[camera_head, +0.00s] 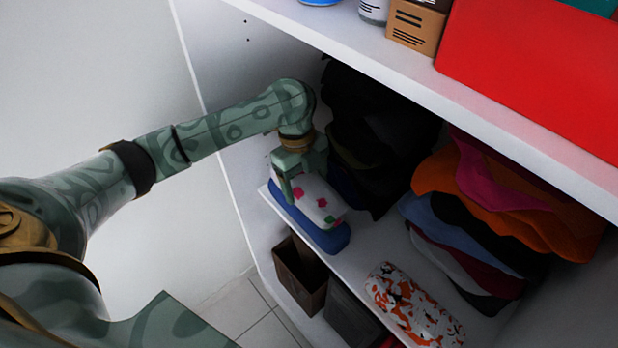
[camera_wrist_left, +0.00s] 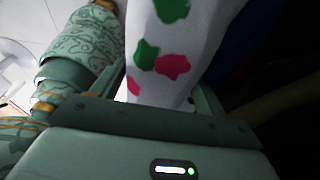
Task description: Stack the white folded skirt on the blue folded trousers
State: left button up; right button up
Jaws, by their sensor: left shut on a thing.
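The white folded skirt (camera_head: 318,203), with pink and green spots, lies over the blue folded trousers (camera_head: 318,236) at the left front of the shelf. The trousers show as a blue band under the skirt. My left gripper (camera_head: 291,188) is shut on the near left end of the skirt. In the left wrist view the white cloth (camera_wrist_left: 190,60) runs up between the fingers of the left gripper (camera_wrist_left: 165,105). Whether the skirt's whole weight rests on the trousers cannot be told. My right gripper is not in view.
Dark folded clothes (camera_head: 372,130) stand behind the arm. A colourful clothes stack (camera_head: 490,215) and an orange-white patterned folded cloth (camera_head: 414,303) are to the right. A brown box (camera_head: 300,275) is below. The upper shelf (camera_head: 400,62) overhangs, with a red box (camera_head: 540,75) on it.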

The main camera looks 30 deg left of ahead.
aim_at(306, 181)
pick_arm(q)
jog(key=shift+f+b, duration=0.3)
jog(key=shift+f, duration=0.15)
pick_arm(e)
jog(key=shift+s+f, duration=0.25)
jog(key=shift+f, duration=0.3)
pick_arm(q)
jog(key=shift+f, duration=0.25)
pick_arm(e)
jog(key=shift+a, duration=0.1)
pick_arm(q)
jog(key=o, duration=0.8)
jog(key=shift+c, duration=0.3)
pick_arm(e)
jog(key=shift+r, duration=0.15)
pick_arm(q)
jog(key=p+v, duration=0.3)
jog(key=d+p+v, duration=0.1)
jog(key=p+v, duration=0.5)
jog(key=p, duration=0.1)
jog(key=shift+s+d+r, duration=0.15)
jog(key=shift+s+d, duration=0.2)
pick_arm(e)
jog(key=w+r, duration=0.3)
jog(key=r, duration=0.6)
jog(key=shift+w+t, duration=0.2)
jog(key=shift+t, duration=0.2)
